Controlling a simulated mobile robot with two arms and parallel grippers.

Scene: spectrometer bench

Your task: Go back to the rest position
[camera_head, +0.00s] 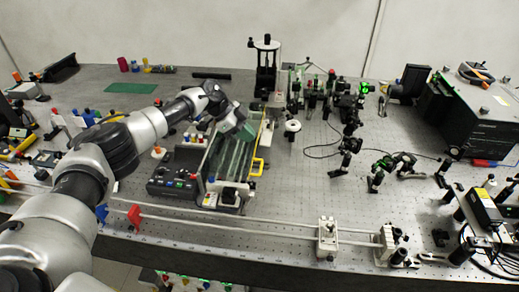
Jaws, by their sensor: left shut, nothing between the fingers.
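My left arm comes in from the left and reaches over the bench (290,215). My left gripper (246,131) is at its end, above the far part of a green-and-grey tray-like unit (222,160). The gripper is small in view, shut, with nothing seen in it. I cannot tell whether it touches the unit below. My right gripper is not in view.
A black box with buttons (172,184) stands left of the unit. A rail with white mounts (327,238) runs along the front edge. Optics and cables (350,143) fill the middle right. A large black instrument (468,115) stands at the right.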

